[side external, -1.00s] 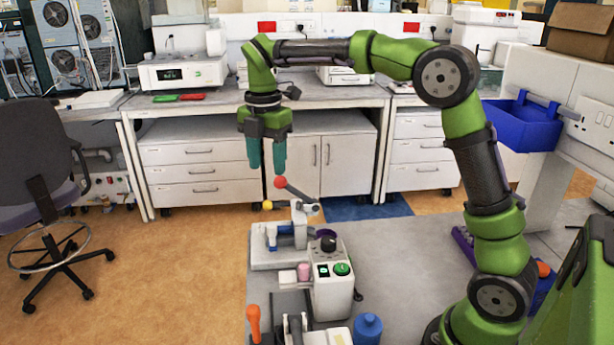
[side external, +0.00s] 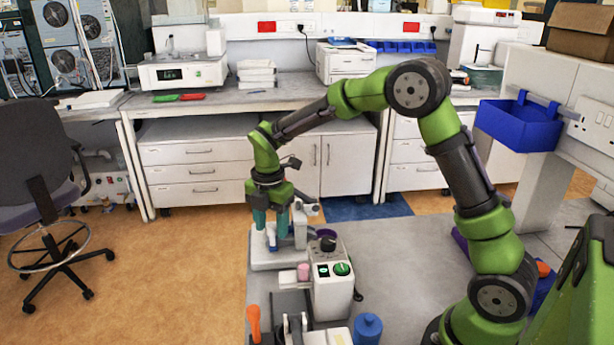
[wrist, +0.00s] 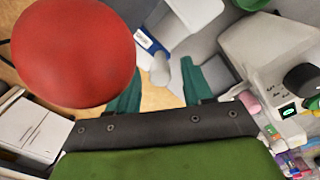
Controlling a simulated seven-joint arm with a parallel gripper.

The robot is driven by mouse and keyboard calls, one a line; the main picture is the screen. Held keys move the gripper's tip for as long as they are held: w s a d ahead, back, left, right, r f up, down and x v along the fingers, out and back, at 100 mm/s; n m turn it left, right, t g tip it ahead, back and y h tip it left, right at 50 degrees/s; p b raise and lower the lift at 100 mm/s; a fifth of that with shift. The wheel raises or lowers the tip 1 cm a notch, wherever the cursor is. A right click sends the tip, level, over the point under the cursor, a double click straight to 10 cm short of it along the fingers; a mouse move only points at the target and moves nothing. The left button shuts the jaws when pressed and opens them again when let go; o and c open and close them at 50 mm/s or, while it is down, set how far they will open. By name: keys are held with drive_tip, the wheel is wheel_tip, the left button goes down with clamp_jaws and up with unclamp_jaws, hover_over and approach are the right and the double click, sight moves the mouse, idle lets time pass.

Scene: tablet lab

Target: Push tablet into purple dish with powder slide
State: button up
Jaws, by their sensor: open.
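My gripper (side external: 270,218) is open and pointing down over the small white press (side external: 268,262) on the grey bench. Its teal fingers stand apart in the wrist view (wrist: 160,92), with nothing seen held between them. A large red ball (wrist: 72,52) fills the upper left of the wrist view, close to the camera; in the side view my gripper hides it. I cannot make out the tablet or the powder slide.
A white control box (side external: 332,288) with a green button stands right of the press, with a pink cylinder (side external: 303,271) beside it. An orange handle (side external: 253,322) and a blue bottle (side external: 368,328) are at the front.

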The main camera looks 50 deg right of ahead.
drive_tip(key=shift+c, duration=0.5)
clamp_jaws()
drive_tip(key=shift+w, duration=0.1)
drive_tip(key=shift+w+a, duration=1.75)
drive_tip(key=shift+a, duration=0.05)
drive_tip(key=shift+c, duration=0.7)
unclamp_jaws()
drive_tip(key=shift+o, duration=1.2)
